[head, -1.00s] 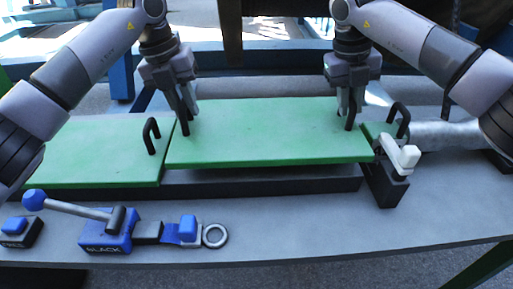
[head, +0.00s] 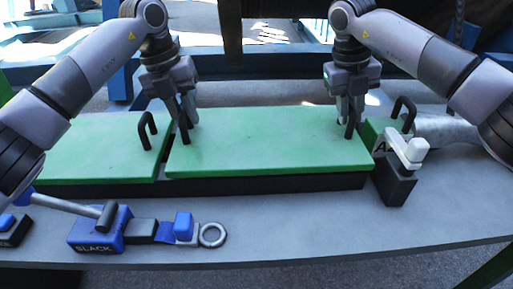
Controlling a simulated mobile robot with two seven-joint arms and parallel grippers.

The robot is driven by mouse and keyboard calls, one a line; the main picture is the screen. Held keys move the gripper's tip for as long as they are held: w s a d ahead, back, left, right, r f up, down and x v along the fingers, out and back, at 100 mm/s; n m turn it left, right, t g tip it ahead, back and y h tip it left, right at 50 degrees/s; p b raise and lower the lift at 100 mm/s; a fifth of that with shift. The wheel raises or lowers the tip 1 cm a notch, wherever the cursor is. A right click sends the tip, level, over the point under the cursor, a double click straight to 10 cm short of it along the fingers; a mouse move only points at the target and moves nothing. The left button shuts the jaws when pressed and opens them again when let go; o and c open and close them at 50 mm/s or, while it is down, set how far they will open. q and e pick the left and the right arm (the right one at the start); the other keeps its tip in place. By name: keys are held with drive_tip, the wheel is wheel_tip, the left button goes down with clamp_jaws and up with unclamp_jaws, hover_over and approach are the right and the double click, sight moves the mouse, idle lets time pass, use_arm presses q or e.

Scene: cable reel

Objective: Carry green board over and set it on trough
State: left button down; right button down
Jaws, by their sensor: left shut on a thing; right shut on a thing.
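The green board (head: 265,143) lies flat in the middle, over the dark trough (head: 270,186), whose front wall shows as a strip below it. A narrow dark gap shows between its left end and a second green panel (head: 95,150). I cannot tell for certain whether the board fully rests on the trough. My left gripper (head: 184,128) is shut near the board's left end. My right gripper (head: 349,122) is shut near its right end. The fingers hide the gripped spots.
Black loop handles stand on the left panel (head: 147,130) and at the right (head: 403,112). A white-topped clamp (head: 407,150) on a black block stands by the board's right end. A blue lever device marked SLACK (head: 100,232) and a metal ring (head: 212,235) lie in front on the grey table (head: 320,220).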

use_arm(q)
drive_tip(key=shift+f+b, duration=0.35)
drive_tip(key=shift+f, duration=0.1)
use_arm(e)
drive_tip(key=shift+f, duration=0.5)
use_arm(q)
drive_tip(key=c, duration=1.4)
unclamp_jaws()
drive_tip(key=shift+f, duration=0.15)
use_arm(e)
drive_tip(key=c, duration=1.4)
unclamp_jaws()
drive_tip(key=shift+f, duration=0.15)
use_arm(q)
drive_tip(key=o, duration=0.4)
use_arm(e)
drive_tip(key=o, duration=0.4)
use_arm(q)
drive_tip(key=shift+r, duration=0.2)
